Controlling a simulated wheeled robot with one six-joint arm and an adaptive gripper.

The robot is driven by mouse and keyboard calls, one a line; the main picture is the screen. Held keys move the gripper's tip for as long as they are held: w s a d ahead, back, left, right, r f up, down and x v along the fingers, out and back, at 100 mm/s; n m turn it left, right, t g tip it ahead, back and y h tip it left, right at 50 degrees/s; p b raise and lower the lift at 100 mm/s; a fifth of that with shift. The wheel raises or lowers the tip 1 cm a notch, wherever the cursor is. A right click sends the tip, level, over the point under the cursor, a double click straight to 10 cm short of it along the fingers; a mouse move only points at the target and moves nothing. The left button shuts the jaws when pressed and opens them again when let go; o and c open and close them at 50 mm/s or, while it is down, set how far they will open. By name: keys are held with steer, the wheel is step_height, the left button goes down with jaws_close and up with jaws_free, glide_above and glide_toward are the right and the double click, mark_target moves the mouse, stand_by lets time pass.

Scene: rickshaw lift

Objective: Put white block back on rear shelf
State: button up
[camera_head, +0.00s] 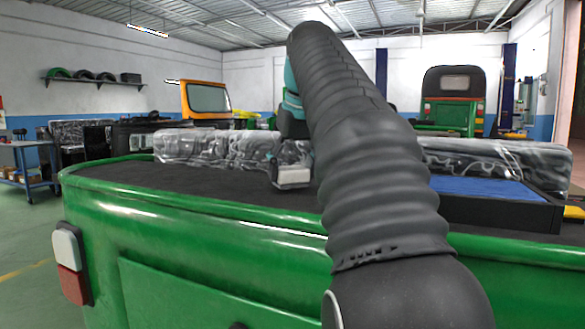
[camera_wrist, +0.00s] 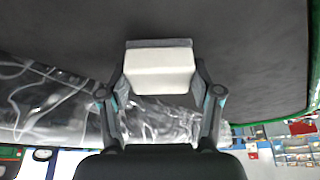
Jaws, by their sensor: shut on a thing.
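The white block (camera_wrist: 160,72) is between the two fingers of my gripper (camera_wrist: 160,78) in the wrist view, with a finger against each side. In the head view the block (camera_head: 293,176) shows as a small pale box, low over the dark rear shelf (camera_head: 215,187) of the green rickshaw. I cannot tell whether the block touches the shelf.
A plastic-wrapped seat back (camera_head: 215,146) runs along the far side of the shelf. A black tray with a blue lining (camera_head: 485,190) sits to the right. The green rear panel (camera_head: 210,240) rises at the near edge. Bare shelf lies left of the block.

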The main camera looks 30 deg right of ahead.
mark_target(293, 168)
steer(key=shift+f+b, duration=0.3)
steer(key=shift+f, duration=0.15)
steer(key=o, duration=1.1)
steer(key=shift+r, duration=0.15)
steer(key=v, duration=0.6)
steer(key=shift+s+r, duration=0.3)
steer(key=shift+r, duration=0.25)
